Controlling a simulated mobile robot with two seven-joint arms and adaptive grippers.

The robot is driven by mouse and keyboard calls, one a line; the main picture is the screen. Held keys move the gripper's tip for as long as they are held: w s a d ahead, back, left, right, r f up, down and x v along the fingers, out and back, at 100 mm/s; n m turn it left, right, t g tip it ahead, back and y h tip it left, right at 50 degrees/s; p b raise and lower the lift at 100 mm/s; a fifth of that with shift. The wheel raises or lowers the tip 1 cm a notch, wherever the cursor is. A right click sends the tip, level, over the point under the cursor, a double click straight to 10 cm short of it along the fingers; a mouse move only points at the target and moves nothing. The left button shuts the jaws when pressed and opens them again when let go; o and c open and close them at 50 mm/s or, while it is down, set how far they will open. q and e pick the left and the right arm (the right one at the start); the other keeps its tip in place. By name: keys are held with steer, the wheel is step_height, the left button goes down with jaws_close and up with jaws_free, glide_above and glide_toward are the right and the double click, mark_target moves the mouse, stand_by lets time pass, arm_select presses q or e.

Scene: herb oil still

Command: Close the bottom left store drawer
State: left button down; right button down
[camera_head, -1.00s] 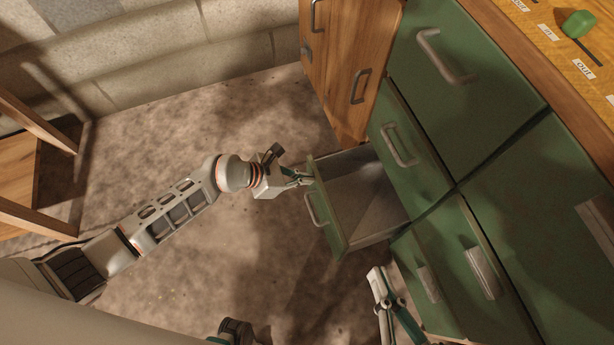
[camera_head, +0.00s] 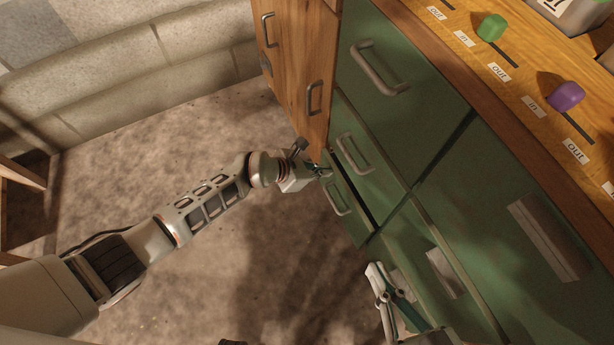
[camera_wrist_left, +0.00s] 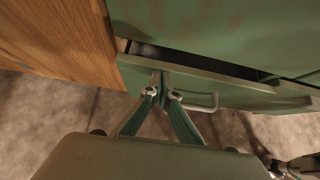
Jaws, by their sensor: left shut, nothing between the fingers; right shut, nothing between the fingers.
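The bottom left store drawer (camera_head: 349,212) is green with a metal bar handle (camera_head: 333,196). It stands slightly out from the cabinet, with a narrow dark gap along its top edge. The gap also shows in the left wrist view, above the drawer front (camera_wrist_left: 235,94). My left gripper (camera_head: 327,171) is shut and empty, with its fingertips at the drawer front near its upper left corner, beside the handle. In the left wrist view its fingertips (camera_wrist_left: 163,90) appear against the front; firm contact is hard to tell. My right gripper (camera_head: 378,272) is shut and empty, below the drawer.
A wooden cabinet (camera_head: 298,75) stands directly left of the green drawers. Other green drawers (camera_head: 372,160) lie above and to the right. The worktop (camera_head: 510,60) carries a green knob (camera_head: 491,27) and a purple knob (camera_head: 566,95). The floor (camera_head: 150,150) around my left arm is open.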

arm_select(q)
steer(key=shift+w+d, duration=0.35)
steer(key=shift+d, duration=0.2)
steer(key=shift+w+d, duration=0.3)
steer(key=shift+d, duration=0.2)
arm_select(e)
steer(key=shift+s+a, duration=0.1)
steer(key=shift+a, duration=0.2)
